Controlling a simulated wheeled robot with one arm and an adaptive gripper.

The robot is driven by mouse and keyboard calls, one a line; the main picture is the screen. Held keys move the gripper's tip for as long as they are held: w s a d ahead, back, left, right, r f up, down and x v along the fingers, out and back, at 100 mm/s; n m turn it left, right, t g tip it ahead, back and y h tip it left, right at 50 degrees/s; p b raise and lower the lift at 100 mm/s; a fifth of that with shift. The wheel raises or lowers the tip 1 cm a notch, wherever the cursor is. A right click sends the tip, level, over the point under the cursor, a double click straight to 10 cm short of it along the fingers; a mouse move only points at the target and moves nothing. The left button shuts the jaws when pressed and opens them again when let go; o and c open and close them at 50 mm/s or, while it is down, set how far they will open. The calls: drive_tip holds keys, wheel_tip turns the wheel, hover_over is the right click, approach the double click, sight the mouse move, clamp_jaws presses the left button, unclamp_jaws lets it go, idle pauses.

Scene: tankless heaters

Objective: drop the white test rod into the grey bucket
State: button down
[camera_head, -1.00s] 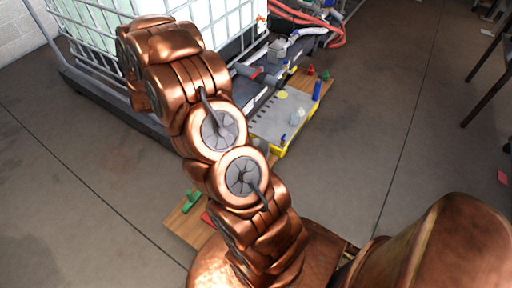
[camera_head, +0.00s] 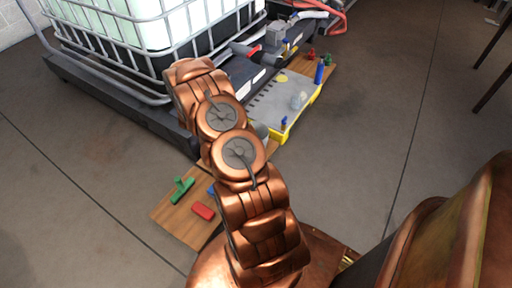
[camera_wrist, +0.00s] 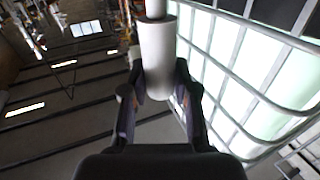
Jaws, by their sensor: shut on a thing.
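In the wrist view, my gripper (camera_wrist: 160,90) is shut on the white test rod (camera_wrist: 157,55), a plain white cylinder that sticks out beyond the fingers toward the top of the picture. My gripper and the rod do not show in the head view, where my arm hides them.
A caged white tank (camera_head: 140,30) stands on a dark pallet at upper left. A grey tray with yellow edges (camera_head: 287,138) holds small parts. A wooden board (camera_head: 172,215) carries a green piece (camera_head: 182,190) and a red block (camera_head: 203,211). Open floor lies right.

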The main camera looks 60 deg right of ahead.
drive_tip(key=s+d+f+m+g+b, duration=0.1)
drive_tip(key=s+f+b, duration=0.3)
drive_tip(key=f, duration=0.4)
drive_tip(key=s+d+f+m+g+h+b, duration=0.1)
drive_tip(key=s+d+f+g+b, duration=0.1)
drive_tip(key=f, duration=0.7)
drive_tip(key=s+d+f+m+g+b, duration=0.1)
drive_tip(key=s+d+f+g+b, duration=0.1)
drive_tip(key=s+f+b, duration=0.4)
wheel_tip(320, 180, down, 3)
drive_tip(key=shift+s+d+r+m, duration=0.1)
drive_tip(key=shift+s+d+m, duration=0.3)
drive_tip(key=shift+s, duration=0.6)
drive_tip(key=shift+d, duration=0.1)
drive_tip(key=c, duration=0.8)
unclamp_jaws()
drive_tip(key=s+a, duration=0.1)
drive_tip(key=a, duration=1.1)
drive_tip(key=shift+s, duration=0.25)
